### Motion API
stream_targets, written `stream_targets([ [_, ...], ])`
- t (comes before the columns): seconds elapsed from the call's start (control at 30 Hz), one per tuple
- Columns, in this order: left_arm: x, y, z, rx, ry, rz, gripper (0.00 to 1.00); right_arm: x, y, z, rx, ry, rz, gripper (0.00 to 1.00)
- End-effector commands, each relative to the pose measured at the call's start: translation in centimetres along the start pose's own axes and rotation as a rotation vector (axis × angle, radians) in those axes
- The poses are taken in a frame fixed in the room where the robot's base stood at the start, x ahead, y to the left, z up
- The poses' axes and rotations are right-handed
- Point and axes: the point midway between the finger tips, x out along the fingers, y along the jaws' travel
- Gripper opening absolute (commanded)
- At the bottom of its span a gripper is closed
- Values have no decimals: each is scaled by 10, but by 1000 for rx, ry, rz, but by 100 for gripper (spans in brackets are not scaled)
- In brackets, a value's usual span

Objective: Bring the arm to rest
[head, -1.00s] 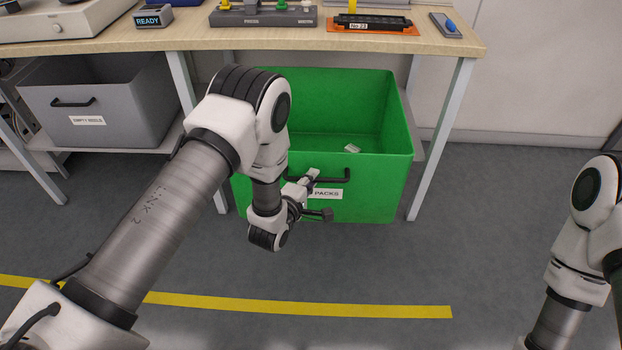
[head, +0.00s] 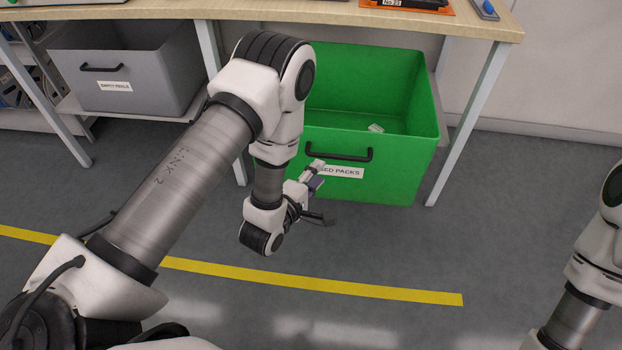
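My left arm comes in from the left and reaches across the middle of the head view. Its gripper (head: 319,195) is low in front of the green bin, with its two fingers spread apart. I see nothing held between them. The gripper covers part of the bin's label. My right arm (head: 592,265) shows only in part at the right edge, and its gripper is out of the picture.
A green bin (head: 405,165) with a small pale item (head: 376,128) inside stands under the wooden bench (head: 300,12). A grey bin (head: 150,75) labelled for empty reels is at the left. A yellow floor line (head: 330,285) crosses open grey floor.

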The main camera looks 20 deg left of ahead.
Motion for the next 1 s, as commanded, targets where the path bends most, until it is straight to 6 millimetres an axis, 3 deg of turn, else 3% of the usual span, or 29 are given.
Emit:
stream_targets([
  [0.1,-20,-1,0,1,1,-2,39,0,0,0,0,0,0,44],
  [0.2,-28,0,0,1,0,0,39,0,0,0,0,0,0,44],
  [0.67,-29,0,0,1,0,1,39,0,0,0,0,0,0,44],
  [0.77,-33,-7,-6,-7,15,-17,39,0,0,0,0,0,0,44],
  [0.87,-50,-40,-17,34,53,-169,39,0,0,0,0,0,0,44],
  [1.0,-106,-121,-31,412,-18,-616,39,0,0,0,0,0,0,44],
])
